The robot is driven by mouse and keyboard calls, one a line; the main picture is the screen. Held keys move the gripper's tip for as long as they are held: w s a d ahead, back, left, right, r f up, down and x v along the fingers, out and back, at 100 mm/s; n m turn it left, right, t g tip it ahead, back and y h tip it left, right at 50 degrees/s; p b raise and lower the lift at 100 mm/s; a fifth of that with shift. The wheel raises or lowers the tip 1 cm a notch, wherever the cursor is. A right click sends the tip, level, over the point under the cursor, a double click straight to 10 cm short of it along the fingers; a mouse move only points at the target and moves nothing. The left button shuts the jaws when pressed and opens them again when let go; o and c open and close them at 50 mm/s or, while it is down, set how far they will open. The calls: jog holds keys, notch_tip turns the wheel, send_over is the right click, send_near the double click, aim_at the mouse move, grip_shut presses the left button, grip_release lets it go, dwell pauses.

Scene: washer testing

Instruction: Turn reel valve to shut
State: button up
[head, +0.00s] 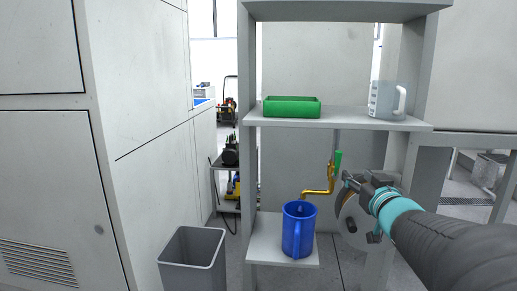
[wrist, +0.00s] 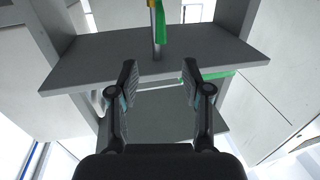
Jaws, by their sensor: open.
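The valve has a brass pipe and tap (head: 318,191) under the middle shelf, with a green lever handle (head: 338,161) standing about upright beside a grey vertical pipe. In the wrist view the green handle (wrist: 162,25) and the grey pipe show at the top, beyond the fingertips. My gripper (head: 348,181) is just right of and below the handle in the head view. In the wrist view my gripper (wrist: 160,78) has its two fingers apart with nothing between them. A round pale reel (head: 352,224) is partly hidden behind my gripper.
A blue jug (head: 298,232) stands on the low shelf (head: 265,252) below the tap. The middle shelf (head: 345,119) above holds a green tray (head: 292,106) and a clear jug (head: 386,100). A grey bin (head: 194,262) stands at the lower left.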

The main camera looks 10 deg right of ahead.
aim_at(340, 159)
jog(key=w, duration=0.9)
jog(key=w+d, duration=0.1)
jog(key=w, duration=0.3)
jog(key=shift+w+b, duration=0.35)
jog(key=shift+w, duration=0.05)
grip_shut()
